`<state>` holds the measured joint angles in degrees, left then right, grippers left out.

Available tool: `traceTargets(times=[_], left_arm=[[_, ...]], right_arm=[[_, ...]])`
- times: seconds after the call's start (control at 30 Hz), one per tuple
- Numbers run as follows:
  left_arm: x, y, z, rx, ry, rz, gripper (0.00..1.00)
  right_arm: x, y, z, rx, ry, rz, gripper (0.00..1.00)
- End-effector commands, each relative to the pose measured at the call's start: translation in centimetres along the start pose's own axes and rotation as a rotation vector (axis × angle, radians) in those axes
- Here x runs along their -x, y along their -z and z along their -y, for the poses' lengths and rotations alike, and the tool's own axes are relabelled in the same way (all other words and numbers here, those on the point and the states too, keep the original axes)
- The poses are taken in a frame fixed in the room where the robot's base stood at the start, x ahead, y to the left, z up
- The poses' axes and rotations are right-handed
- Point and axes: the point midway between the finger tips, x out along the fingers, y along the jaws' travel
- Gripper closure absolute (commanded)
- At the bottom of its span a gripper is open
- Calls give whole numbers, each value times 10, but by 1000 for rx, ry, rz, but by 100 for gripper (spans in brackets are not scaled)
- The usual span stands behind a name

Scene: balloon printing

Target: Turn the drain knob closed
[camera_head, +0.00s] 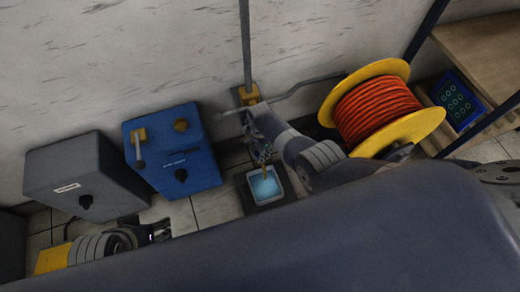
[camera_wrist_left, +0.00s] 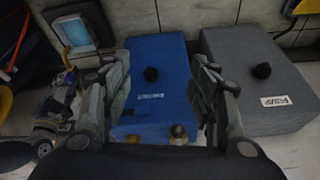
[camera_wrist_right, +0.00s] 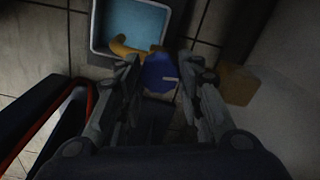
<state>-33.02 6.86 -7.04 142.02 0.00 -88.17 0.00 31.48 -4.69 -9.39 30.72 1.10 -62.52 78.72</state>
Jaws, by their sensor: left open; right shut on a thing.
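A blue piece (camera_wrist_right: 160,72) with a small pale mark, which looks like the drain knob, shows between the fingers of my right gripper (camera_wrist_right: 160,72) in the right wrist view. A curved brass spout (camera_wrist_right: 132,48) is just beyond it, over a square basin (camera_wrist_right: 97,25) with light blue water. In the head view my right gripper (camera_head: 263,153) is beside the basin (camera_head: 281,202) and shut on this piece, which is mostly hidden there. My left gripper (camera_head: 160,232) is open and empty, in front of a blue box (camera_head: 200,165) with a black knob (camera_wrist_left: 151,74).
A grey box (camera_head: 70,165) with a black knob stands left of the blue box. An orange hose reel (camera_head: 375,110) with yellow rims is right of my right arm. A vertical pipe (camera_head: 244,40) runs up the wall. A wooden shelf (camera_head: 485,60) stands at the far right.

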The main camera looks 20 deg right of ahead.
Motion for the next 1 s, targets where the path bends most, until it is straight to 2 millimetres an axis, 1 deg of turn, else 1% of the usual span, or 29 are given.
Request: traceTargets(times=[0.2,0.3,0.87,0.9,0.97,1.0], left_arm=[[2,-11,1,2,2,46,46],[3,-11,1,2,2,46,46],[3,-10,1,2,2,44,46],[3,-10,1,2,2,44,46],[3,-10,1,2,2,44,46],[3,-10,1,2,2,44,46]], right_arm=[[0,0,-1,-101,-2,0,90],[0,0,-1,-129,-2,0,90],[-1,1,-1,-157,-2,-2,90],[0,2,-1,-157,-2,-2,60],[0,2,-1,-157,-2,-2,46],[0,1,-1,-157,-1,-2,46]])
